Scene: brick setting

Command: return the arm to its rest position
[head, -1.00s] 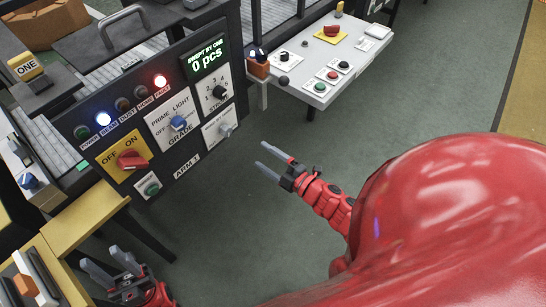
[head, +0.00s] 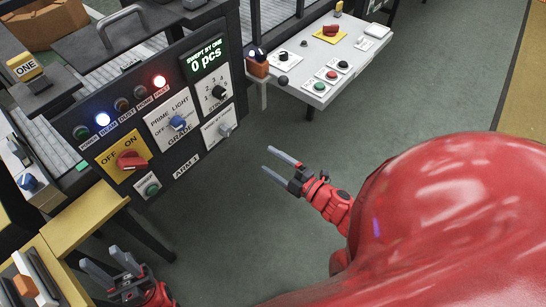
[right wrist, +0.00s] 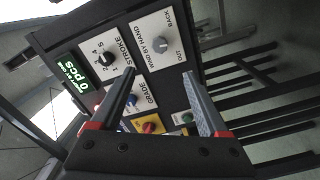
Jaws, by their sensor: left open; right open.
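My right gripper (head: 278,166) is open and empty in the middle of the head view, over the grey floor and to the right of the black control panel (head: 205,137). In the right wrist view its two fingers (right wrist: 160,100) stand apart with nothing between them, and the panel (right wrist: 190,85) shows beyond them. My left gripper (head: 108,268) is open and empty at the lower left of the head view, below the panel. No contact with anything shows at either gripper.
The panel carries a red OFF/ON knob (head: 130,160), a blue grade knob (head: 178,123) and a green button (head: 151,189). A white table (head: 300,92) with buttons stands at the top. A yellow ledge (head: 85,222) lies near my left gripper. Open floor lies right of the panel.

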